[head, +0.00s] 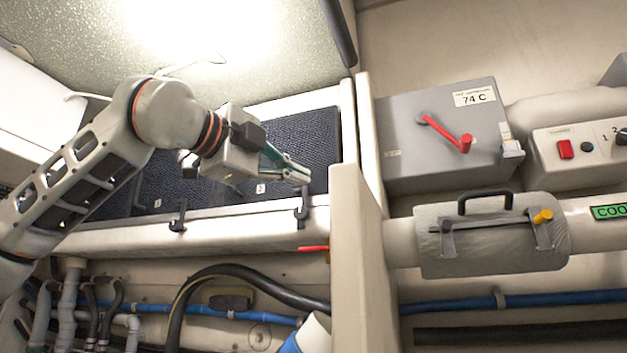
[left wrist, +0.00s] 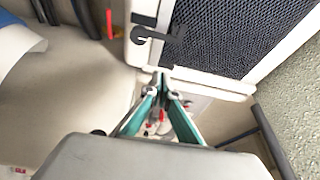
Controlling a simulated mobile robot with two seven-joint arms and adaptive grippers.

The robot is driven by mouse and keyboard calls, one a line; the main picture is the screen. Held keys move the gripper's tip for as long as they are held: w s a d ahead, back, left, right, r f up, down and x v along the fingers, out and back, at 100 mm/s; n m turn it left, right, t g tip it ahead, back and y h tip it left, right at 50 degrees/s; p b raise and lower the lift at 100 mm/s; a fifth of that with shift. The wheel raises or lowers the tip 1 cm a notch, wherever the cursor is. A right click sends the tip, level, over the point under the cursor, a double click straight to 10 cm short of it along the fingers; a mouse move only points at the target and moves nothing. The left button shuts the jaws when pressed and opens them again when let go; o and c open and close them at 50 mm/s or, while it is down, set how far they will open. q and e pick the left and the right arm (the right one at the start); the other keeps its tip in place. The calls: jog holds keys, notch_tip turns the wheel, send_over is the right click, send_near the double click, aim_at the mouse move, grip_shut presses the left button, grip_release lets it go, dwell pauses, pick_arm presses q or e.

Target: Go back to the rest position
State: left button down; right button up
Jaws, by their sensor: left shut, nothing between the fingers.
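My left gripper (head: 298,173) is shut and empty. It is raised in front of the dark mesh panel, near the panel's right end, and looks apart from everything around it. In the left wrist view its green-sided fingers (left wrist: 167,84) meet at the tips, with nothing between them. My left arm (head: 100,165) comes in from the left, bent at the elbow. My right gripper does not show in either view.
A dark mesh panel (head: 225,150) lies behind my left arm, with black hooks (head: 178,216) on the ledge. A beige upright divider (head: 357,260) stands to the right. Beyond it are a grey box with a red lever (head: 447,133) and a wrapped pipe (head: 490,240). Hoses run below.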

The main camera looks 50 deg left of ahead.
pick_arm(q)
jog(key=shift+v, duration=0.95)
